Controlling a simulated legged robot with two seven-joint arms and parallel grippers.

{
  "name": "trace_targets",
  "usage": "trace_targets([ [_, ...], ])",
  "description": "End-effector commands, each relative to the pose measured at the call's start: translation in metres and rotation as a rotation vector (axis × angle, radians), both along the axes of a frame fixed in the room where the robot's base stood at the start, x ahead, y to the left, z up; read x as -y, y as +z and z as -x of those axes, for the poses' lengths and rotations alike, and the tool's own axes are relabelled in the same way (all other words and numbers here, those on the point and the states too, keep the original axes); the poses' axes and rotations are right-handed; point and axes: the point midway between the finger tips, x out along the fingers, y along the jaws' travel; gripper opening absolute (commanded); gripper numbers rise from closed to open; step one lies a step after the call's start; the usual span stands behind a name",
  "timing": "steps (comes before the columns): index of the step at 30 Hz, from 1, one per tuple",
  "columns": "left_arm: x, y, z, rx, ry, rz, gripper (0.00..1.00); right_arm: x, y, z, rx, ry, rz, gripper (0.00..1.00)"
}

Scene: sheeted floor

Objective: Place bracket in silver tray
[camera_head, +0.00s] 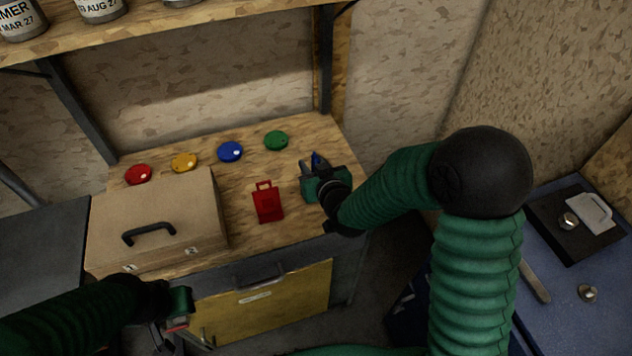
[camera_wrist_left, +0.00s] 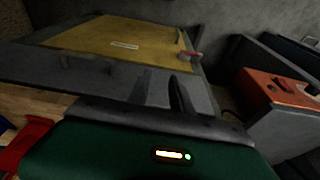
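No piece is clearly recognisable as the bracket, and no silver tray can be told for certain. A pale metal plate with a raised loop (camera_head: 590,213) lies on a black board at the right. My right gripper (camera_head: 313,165) is over the right end of the wooden bench, right of a red handled piece (camera_head: 268,203). Its fingers look apart; a small blue patch shows at them, unclear whether part of the gripper. My left gripper (camera_head: 182,335) is low in front of the bench by the yellow drawer front (camera_head: 265,305); its fingers (camera_wrist_left: 162,92) look apart and empty.
A tan box with a black handle (camera_head: 155,220) stands on the bench (camera_head: 240,235). Red, yellow, blue and green round buttons (camera_head: 230,152) line its back. A shelf with cans (camera_head: 200,25) hangs above. A blue table (camera_head: 570,310) with metal parts is at right.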

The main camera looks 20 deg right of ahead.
Motion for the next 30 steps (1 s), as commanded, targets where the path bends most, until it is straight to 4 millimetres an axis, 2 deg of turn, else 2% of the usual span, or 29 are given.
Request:
trace_targets([
  [4, 0.0, 0.0007, -0.0001, 0.0, 0.0, 0.0, 0.26, -0.0001, 0.001, 0.0007, 0.0, 0.0, 0.0, 0.3],
  [11, 0.0, 0.0007, 0.0, 0.0, 0.0, 0.0, 0.26, 0.0, 0.0006, 0.0003, 0.0, 0.0, 0.0, 0.0],
  [30, 0.0, 0.0006, 0.0, 0.0, 0.0, 0.0, 0.26, 0.0002, -0.0003, 0.0009, -0.002, 0.0, 0.0, 0.0],
])
